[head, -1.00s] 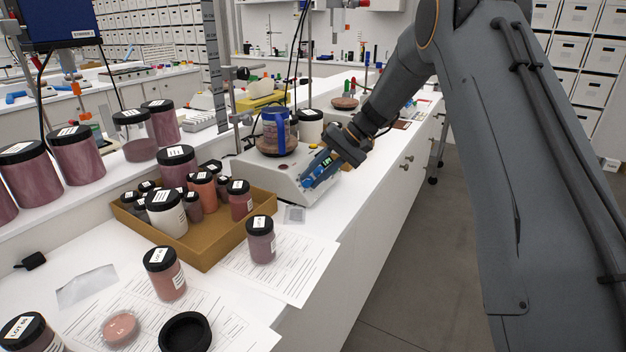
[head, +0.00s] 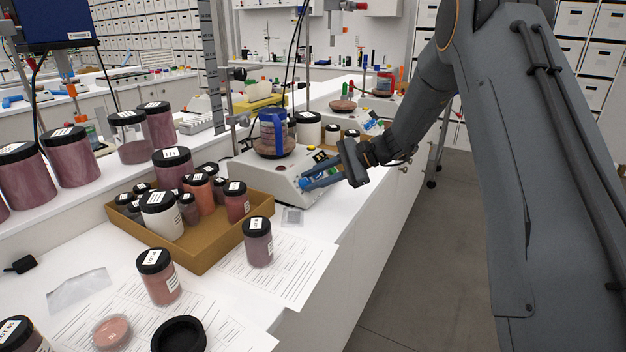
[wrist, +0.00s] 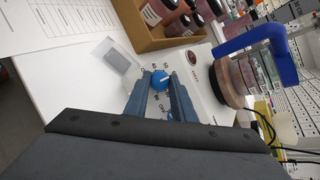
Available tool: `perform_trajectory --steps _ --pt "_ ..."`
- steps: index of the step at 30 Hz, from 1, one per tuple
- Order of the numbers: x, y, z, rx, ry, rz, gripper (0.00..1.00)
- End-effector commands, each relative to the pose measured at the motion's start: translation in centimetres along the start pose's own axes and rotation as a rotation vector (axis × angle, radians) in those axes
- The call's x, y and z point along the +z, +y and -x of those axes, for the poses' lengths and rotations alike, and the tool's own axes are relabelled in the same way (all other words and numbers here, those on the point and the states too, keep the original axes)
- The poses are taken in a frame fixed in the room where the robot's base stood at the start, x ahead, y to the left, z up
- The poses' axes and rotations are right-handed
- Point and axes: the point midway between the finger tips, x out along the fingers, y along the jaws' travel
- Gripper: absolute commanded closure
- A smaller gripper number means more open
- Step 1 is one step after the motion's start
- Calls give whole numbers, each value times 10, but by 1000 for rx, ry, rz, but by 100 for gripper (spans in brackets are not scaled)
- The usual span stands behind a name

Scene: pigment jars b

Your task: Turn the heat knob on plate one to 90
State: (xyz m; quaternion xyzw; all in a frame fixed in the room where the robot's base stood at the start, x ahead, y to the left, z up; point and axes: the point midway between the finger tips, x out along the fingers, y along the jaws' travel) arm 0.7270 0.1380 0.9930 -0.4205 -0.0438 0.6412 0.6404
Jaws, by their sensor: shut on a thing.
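The heat knob (wrist: 160,80) is a round blue knob with a white pointer line, on the front panel of the near hotplate (head: 262,178). In the wrist view the knob sits between my gripper's (wrist: 160,86) two fingertips, which are shut on it.
A jar in a blue holder (head: 274,134) stands on the hotplate. A brown tray (head: 210,255) of pigment jars is to its left, and a loose jar (head: 257,242) stands in front. A second plate (head: 342,107) is further back. The aisle on the right is clear.

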Motion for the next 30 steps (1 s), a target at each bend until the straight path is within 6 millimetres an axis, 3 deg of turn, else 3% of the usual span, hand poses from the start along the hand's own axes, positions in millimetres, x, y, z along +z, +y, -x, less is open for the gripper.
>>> perform_trajectory --steps 30 --pt "4 4 0 -387 0 -885 99"
